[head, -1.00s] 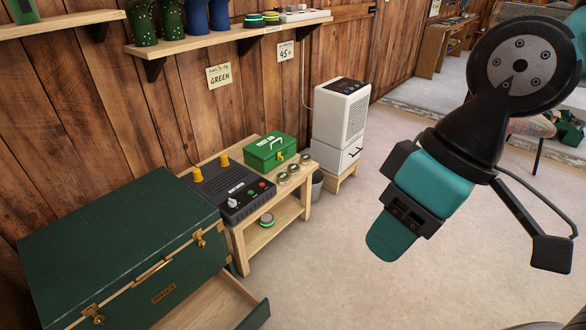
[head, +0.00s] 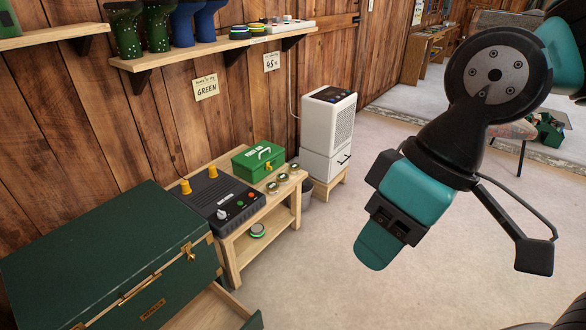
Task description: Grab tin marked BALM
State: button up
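Several small round tins with pale lids stand in a row on the right part of the low wooden table, the nearest being one tin (head: 271,187), then a middle tin (head: 283,177) and a far tin (head: 294,167). Another round tin with a green rim (head: 257,230) sits on the table's lower shelf. Round green-banded tins (head: 239,32) also stand on the wall shelf. No lettering on any tin is legible, so I cannot tell which is BALM. My gripper (head: 380,243) hangs in the air right of the table, apart from all tins; its fingers cannot be made out clearly.
The low table (head: 232,262) also holds a black control box (head: 222,200) with yellow knobs and a green first-aid box (head: 257,160). A dark green trunk (head: 110,255) with an open drawer stands at left. A white appliance (head: 326,135) stands behind.

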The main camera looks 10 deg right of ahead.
aim_at(272, 188)
jog(key=z, duration=0.65)
jog(key=i, duration=1.6)
jog(key=u, duration=0.65)
jog(key=i, duration=0.95)
jog(key=u, duration=0.75)
